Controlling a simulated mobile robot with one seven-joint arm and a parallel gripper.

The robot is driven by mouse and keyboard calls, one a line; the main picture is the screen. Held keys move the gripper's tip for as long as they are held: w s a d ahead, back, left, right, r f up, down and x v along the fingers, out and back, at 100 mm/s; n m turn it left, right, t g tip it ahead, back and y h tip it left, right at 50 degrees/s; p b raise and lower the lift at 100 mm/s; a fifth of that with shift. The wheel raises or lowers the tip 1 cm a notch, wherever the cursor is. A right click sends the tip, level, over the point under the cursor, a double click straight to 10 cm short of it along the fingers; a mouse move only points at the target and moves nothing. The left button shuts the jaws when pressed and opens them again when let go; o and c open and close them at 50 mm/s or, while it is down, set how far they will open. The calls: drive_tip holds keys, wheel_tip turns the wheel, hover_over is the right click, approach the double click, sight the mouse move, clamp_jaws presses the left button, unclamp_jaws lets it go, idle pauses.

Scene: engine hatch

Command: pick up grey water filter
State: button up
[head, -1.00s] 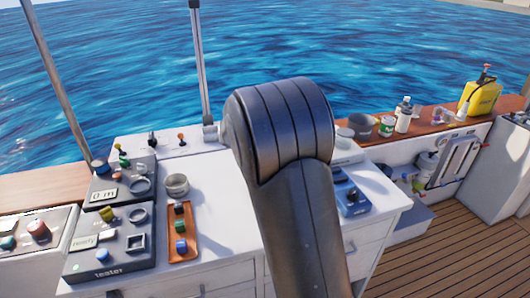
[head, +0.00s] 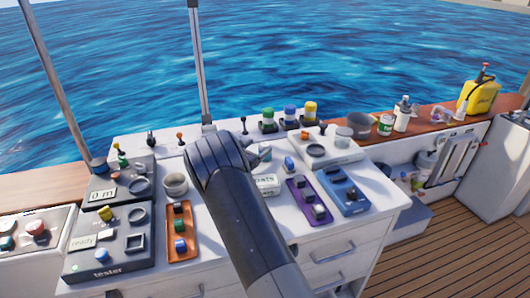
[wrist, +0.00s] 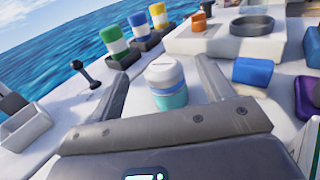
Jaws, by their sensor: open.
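My gripper (wrist: 162,72) is open and empty, with one finger on each side of the filter in the picture. I cannot tell whether the filter is fully between the fingers; no touch shows. In the head view my arm hides most of the gripper and the space around it.
Green (head: 268,118), blue (head: 290,115) and yellow (head: 310,112) filters stand in dark holders at the back. A small lever (wrist: 90,75) stands left of the filter. A purple tray (head: 308,202) lies to the right.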

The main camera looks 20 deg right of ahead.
sight(261, 149)
drive_tip(key=shift+f, duration=0.75)
drive_tip(key=x, duration=0.5)
drive_tip(key=c, duration=1.2)
